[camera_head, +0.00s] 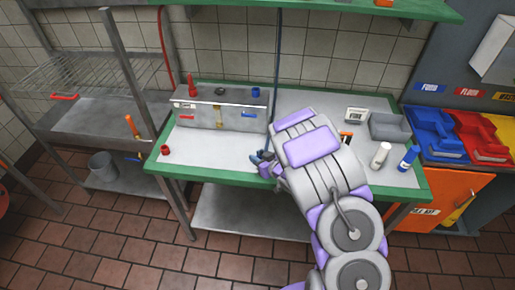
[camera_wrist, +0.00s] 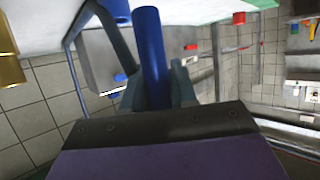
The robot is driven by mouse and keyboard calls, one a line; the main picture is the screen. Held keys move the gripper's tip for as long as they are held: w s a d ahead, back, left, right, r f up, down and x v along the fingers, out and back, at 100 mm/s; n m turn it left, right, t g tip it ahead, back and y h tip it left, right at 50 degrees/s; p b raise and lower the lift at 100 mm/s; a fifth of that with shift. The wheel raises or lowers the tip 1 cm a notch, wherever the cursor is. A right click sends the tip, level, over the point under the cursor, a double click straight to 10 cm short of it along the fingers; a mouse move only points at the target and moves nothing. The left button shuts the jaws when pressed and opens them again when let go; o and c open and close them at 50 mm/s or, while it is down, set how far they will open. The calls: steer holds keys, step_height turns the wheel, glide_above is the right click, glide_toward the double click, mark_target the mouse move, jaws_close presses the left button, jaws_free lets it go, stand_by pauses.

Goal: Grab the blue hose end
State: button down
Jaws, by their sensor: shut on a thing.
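The blue hose end (camera_wrist: 152,50) is a smooth blue tube, upright in the wrist view between my two grey fingers. My gripper (camera_wrist: 156,88) is shut on it, and the tube sticks out past the fingertips. In the head view my gripper (camera_head: 263,158) is small and dark, low over the front part of the green-edged table, in front of the metal box. My arm partly hides it there, and the held tube is hard to make out. A thin dark blue hose (camera_head: 278,50) hangs down behind the table towards my gripper.
A loose red piece (camera_head: 165,150) lies at the table's front left. White (camera_head: 380,155) and blue (camera_head: 408,158) bottles stand right, near a grey bin (camera_head: 390,127).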

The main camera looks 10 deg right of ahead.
steer(key=s+a+p, duration=0.1)
steer(key=s+p, duration=0.5)
steer(key=s, duration=0.2)
steer(key=shift+r, duration=0.45)
